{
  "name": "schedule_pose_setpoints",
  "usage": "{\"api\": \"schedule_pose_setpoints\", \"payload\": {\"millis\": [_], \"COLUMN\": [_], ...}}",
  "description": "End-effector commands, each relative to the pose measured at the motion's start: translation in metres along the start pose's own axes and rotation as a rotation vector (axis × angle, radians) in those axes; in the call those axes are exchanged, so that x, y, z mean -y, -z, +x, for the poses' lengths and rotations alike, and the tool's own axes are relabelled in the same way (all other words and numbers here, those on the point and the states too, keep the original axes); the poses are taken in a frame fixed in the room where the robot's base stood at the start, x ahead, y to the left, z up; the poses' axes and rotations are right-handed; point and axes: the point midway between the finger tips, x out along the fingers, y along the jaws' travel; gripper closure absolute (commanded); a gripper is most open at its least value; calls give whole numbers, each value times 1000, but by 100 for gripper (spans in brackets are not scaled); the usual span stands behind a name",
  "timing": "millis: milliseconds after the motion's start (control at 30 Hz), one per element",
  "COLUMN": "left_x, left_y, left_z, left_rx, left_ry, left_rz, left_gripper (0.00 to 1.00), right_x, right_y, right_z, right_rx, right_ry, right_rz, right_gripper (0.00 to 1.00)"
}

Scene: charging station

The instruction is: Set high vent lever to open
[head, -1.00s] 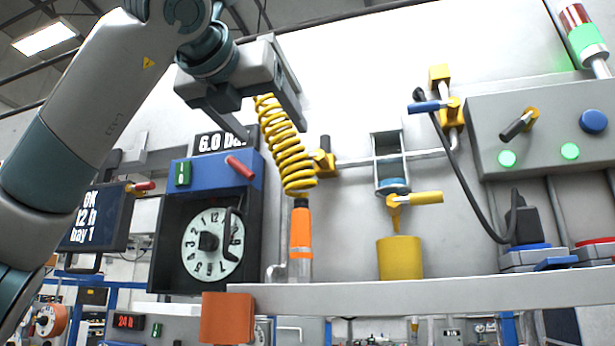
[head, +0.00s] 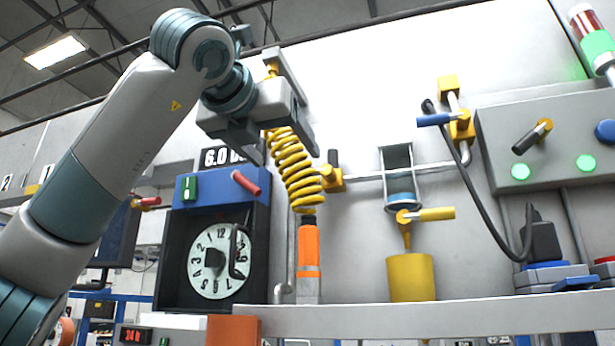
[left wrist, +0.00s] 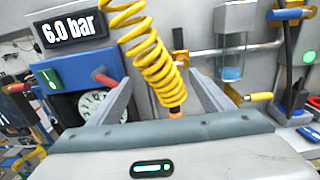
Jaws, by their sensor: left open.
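A lever with a blue handle (head: 434,120) sits on a yellow valve high on the wall piping; its handle points left, roughly level. A lower lever with a yellow handle (head: 436,214) points right above a yellow cup. I cannot tell from labels which is the high vent lever. My left gripper (head: 283,148) is open and empty, left of both levers, in front of the yellow coiled hose (head: 297,180). In the left wrist view the hose shows between the spread fingers, with the blue handle (left wrist: 290,14) at the upper right. My right gripper is not in view.
A red lever (head: 245,182) is on the blue box above a dial. A black-handled yellow valve (head: 332,176) stands right of the hose. A grey panel (head: 500,155) with a black cable is at right. A shelf (head: 400,320) runs below.

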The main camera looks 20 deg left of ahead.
Motion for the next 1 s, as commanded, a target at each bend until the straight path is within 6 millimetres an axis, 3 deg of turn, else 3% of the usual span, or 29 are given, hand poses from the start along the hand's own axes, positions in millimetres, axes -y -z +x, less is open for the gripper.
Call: {"api": "schedule_pose_setpoints", "payload": {"millis": [600,800,1000], "left_x": [0,0,0], "left_y": [-3,-1,0], "left_z": [110,132,140], "left_rx": [-4,-4,-2], "left_ry": [-1,0,0], "left_rz": [0,1,0], "left_gripper": [27,27,27], "right_x": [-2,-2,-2], "right_y": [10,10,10], "right_z": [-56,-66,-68], "right_rx": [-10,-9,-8], "right_ry": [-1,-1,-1], "right_rz": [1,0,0], "right_gripper": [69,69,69]}}
